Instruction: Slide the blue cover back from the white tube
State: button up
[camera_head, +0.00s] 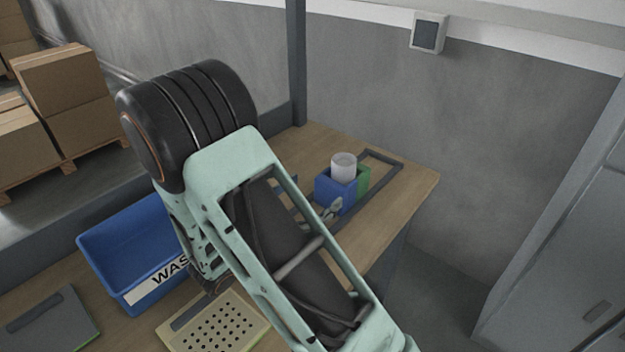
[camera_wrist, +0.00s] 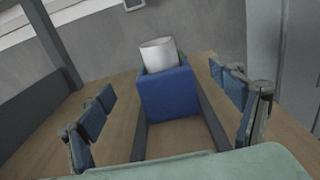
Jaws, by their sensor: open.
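The white tube (camera_head: 343,167) stands upright at the back right of the table, and its upper part shows above the blue cover (camera_head: 328,193). The blue cover is a block on the near side of the tube, with a green part (camera_head: 363,180) on the far side. In the wrist view the tube (camera_wrist: 158,55) rises behind the blue cover (camera_wrist: 168,96). My gripper (camera_wrist: 168,110) is open, its blue-padded fingers apart to the left and right of the cover. No finger visibly touches it. In the head view my arm hides most of the gripper.
A dark rail frame (camera_head: 385,158) lies on the wooden table (camera_head: 420,178) around the blocks. A blue bin (camera_head: 130,245) marked WAS..., a perforated tray (camera_head: 215,325) and a grey plate (camera_head: 50,325) lie to the left. A grey wall is behind.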

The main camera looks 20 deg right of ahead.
aim_at(327, 188)
jog(key=f, duration=0.2)
jog(key=shift+w+d+f, duration=0.15)
jog(key=shift+d+f, duration=0.15)
jog(key=shift+d, duration=0.05)
jog(key=x, duration=0.6)
jog(key=shift+w+d+r, duration=0.1)
jog(key=shift+w+d, duration=0.15)
jog(key=shift+d, duration=0.05)
jog(key=shift+c, duration=0.3)
jog(key=c, duration=1.3)
jog(key=shift+a, duration=0.1)
